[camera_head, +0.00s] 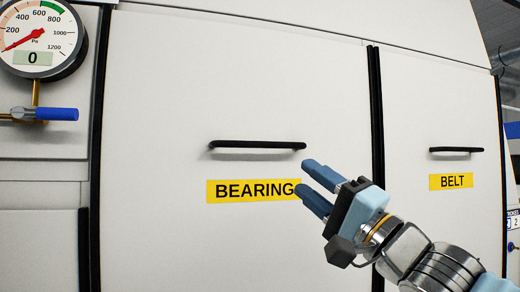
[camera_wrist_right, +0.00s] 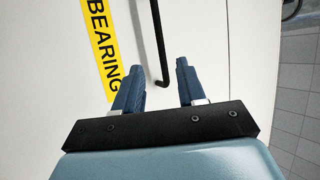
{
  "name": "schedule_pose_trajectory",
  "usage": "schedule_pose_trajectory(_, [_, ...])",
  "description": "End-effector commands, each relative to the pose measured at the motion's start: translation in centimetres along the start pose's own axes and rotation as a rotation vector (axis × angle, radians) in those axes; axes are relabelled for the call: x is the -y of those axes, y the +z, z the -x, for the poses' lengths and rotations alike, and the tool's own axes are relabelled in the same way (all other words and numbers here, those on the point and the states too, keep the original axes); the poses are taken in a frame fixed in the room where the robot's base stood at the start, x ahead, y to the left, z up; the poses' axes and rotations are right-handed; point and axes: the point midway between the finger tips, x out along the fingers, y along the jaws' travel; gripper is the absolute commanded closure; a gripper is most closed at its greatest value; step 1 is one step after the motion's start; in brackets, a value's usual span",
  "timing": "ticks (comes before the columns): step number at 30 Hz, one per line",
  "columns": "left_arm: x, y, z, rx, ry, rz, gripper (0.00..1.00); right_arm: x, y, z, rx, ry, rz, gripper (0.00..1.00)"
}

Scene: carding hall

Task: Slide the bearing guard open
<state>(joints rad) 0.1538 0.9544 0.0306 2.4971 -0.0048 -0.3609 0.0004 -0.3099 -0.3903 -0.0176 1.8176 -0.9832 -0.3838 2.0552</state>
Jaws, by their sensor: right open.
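The bearing guard (camera_head: 240,90) is a large white panel with a yellow BEARING label (camera_head: 235,190) and a black horizontal bar handle (camera_head: 258,145) above it. The panel sits between two black vertical strips. My right gripper (camera_head: 308,182) is open and empty, in front of the panel near the label's right end, below and right of the handle's right end. In the right wrist view the handle (camera_wrist_right: 159,45) ends just ahead of the gap between the two blue fingers (camera_wrist_right: 155,85). I cannot tell whether they touch the panel. My left gripper is not in view.
A BELT panel (camera_head: 440,90) with its own black handle (camera_head: 456,150) stands to the right. A pressure gauge (camera_head: 40,38) reading 0 and a blue-handled valve (camera_head: 57,114) are at the left. Grey tiled floor (camera_wrist_right: 296,100) shows in the wrist view.

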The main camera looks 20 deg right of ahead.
Motion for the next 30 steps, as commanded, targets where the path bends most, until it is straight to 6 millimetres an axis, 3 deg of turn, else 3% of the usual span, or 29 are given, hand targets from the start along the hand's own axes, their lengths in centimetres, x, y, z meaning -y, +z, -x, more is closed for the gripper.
schedule_pose_trajectory(9, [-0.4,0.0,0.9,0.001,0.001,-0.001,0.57,-0.1,0.0,-7.4,0.002,0.002,0.000,0.60])
schedule_pose_trajectory(15, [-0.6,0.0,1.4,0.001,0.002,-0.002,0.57,0.0,0.0,-10.7,0.001,0.001,-0.001,0.60])
schedule_pose_trajectory(21, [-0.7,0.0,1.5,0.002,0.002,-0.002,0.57,-0.1,0.0,-12.0,0.001,0.002,-0.001,0.60])
schedule_pose_trajectory(28, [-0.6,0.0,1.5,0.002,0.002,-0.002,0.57,-0.1,0.0,-12.0,0.000,0.001,0.000,0.60])
schedule_pose_trajectory(30, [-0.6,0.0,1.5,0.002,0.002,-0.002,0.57,-0.1,0.0,-12.0,0.000,0.001,0.000,0.68])
